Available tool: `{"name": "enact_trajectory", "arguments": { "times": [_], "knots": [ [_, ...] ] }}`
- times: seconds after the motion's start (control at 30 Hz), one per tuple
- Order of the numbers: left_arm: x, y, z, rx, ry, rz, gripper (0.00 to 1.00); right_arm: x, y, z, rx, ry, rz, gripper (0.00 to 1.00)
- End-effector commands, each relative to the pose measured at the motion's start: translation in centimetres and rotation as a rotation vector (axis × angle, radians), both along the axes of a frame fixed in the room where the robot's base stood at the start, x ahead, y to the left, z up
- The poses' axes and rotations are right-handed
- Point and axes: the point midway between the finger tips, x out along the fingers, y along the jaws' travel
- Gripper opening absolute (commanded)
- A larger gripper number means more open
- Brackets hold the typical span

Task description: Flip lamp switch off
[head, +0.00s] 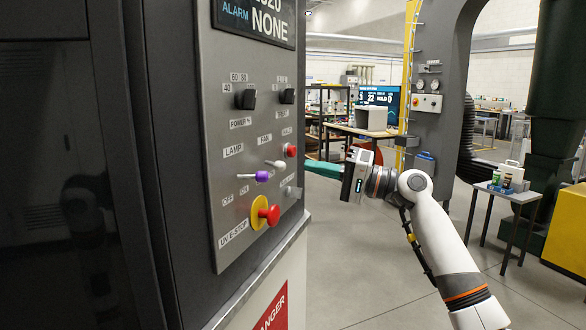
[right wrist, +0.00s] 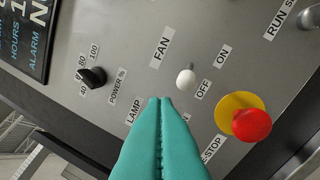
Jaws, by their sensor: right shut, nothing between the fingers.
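The lamp switch (head: 262,176) is a short lever with a purple tip on the grey control panel (head: 222,120), under the LAMP label. It sticks out from the panel; I cannot tell whether it is on or off. My right gripper (head: 312,165) is to the right of the panel, its teal fingers pointing at it and apart from the lamp switch. In the right wrist view the fingers (right wrist: 160,103) are shut together and empty, with tips beside the LAMP label (right wrist: 133,112). They hide the lamp switch there. My left gripper is not in view.
The white fan switch (right wrist: 186,79) is close to the lamp switch. A red emergency-stop button (head: 270,214) on a yellow base sits below. A black power knob (head: 246,99) is above. A small side table (head: 515,195) stands at the right; the floor between is clear.

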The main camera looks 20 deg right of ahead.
Motion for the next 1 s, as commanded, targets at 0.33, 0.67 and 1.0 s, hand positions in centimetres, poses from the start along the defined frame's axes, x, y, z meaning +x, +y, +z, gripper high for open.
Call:
{"name": "enact_trajectory", "arguments": {
  "times": [0.33,0.67,1.0],
  "knots": [
    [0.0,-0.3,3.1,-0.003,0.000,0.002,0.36,4.0,5.1,1.5,0.000,0.000,0.002,0.00],
    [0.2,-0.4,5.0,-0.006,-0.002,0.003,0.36,4.0,7.9,0.6,-0.003,0.001,-0.001,0.00],
    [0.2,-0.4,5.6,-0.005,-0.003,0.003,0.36,2.4,8.5,-0.4,-0.001,0.001,-0.002,0.00]
  ]
}}
